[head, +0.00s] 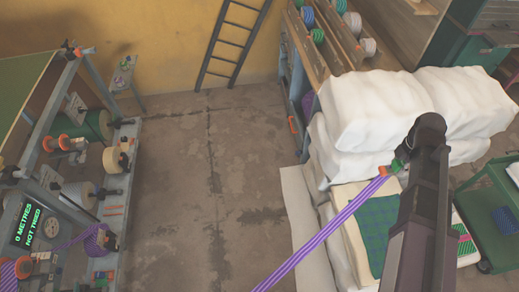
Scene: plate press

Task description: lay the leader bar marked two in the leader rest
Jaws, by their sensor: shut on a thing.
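A purple striped web (325,236) runs up from the bottom edge to a small orange end piece (385,171), which looks like the leader bar. My gripper (401,168) is at this end piece, mostly hidden behind my dark arm, and appears shut on it. A green bit shows beside the orange. The bar is in front of the white sacks in this view; I cannot tell its height above them. No number can be read on it. I cannot pick out the leader rest with certainty.
At left stands a machine frame (70,75) with several rolls and a display (27,227) reading "0 METRES NOT TRIED". White sacks (375,105) are stacked at right, near a green trolley (490,215). A ladder (232,45) leans at the back wall. The floor (200,190) between is clear.

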